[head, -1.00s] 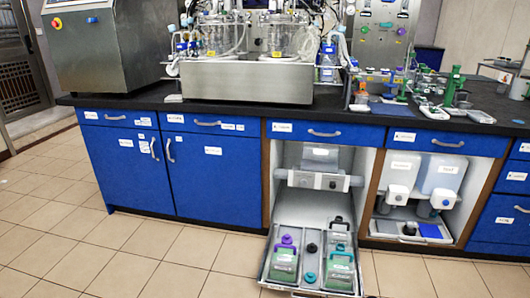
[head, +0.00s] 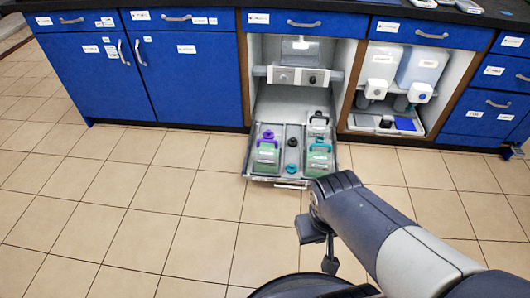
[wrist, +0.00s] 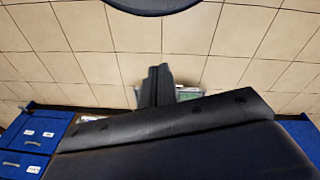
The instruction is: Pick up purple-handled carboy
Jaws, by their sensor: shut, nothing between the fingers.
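The purple-handled carboy (head: 267,153) stands at the left front of a pulled-out tray (head: 270,180) low at the cabinet. It has a purple handle and cap on top, a pale label and green contents. My gripper (head: 330,266) hangs in front and to the right of the tray, well apart from the carboy. Its fingers are together and empty in the wrist view (wrist: 160,70). In that view the carboy cannot be made out; only a small part of the tray area shows behind the fingers.
A teal-handled carboy (head: 319,158) stands at the right of the same tray, with a black-handled one (head: 318,125) behind it. A dark cap (head: 292,141) and a teal cap (head: 292,169) lie between. Blue cabinets (head: 185,65) line the back. The tiled floor (head: 150,200) is clear.

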